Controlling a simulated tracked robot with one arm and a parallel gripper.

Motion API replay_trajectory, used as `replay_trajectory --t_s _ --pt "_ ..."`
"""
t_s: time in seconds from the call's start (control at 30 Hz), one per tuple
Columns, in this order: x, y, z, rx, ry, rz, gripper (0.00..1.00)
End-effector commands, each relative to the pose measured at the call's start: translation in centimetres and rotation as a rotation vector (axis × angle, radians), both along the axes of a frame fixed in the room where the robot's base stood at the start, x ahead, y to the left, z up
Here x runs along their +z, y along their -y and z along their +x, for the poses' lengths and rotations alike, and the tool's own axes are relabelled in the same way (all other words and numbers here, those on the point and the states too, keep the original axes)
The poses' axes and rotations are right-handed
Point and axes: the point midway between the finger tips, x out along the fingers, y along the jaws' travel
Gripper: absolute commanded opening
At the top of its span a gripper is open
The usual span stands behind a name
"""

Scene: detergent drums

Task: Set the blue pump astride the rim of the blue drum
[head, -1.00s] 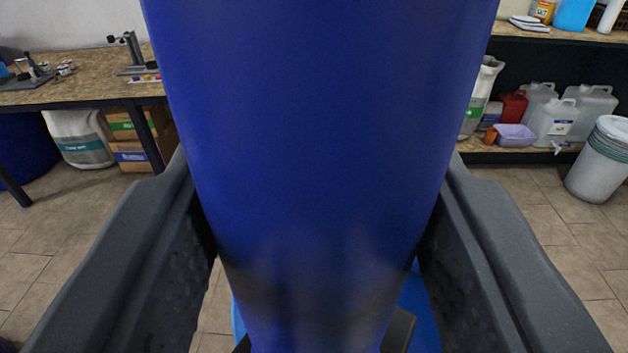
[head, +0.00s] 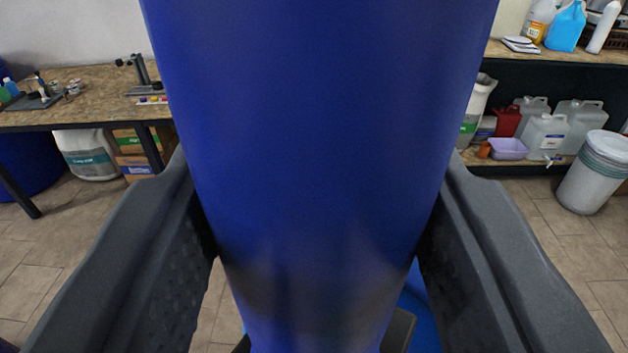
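The blue pump (head: 318,130) is a large, smooth blue body that fills the middle of the head view and narrows downward. My gripper (head: 316,235) is shut on it, with one dark grey finger against each side. Its lower end is in shadow. Behind and below it, slivers of a brighter blue surface (head: 425,325) show at the bottom edge; this looks like the blue drum, mostly hidden. A small dark block (head: 399,330) shows beside the pump's lower end. I cannot tell whether the pump touches the drum.
A workbench (head: 98,90) with a small stand and bottles is at the left. Shelves (head: 560,62) with jugs are at the right, beside a white bin (head: 598,172). A dark blue drum (head: 28,165) stands under the bench. Tiled floor is open on both sides.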

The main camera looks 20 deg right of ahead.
Motion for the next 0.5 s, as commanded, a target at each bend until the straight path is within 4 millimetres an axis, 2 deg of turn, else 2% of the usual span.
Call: replay_trajectory --t_s 0.03,0.5 --pt "1.3 0.0 0.0 0.000 0.005 -0.001 0.00" --pt "6.8 0.0 0.0 -0.001 0.006 -0.001 0.00"
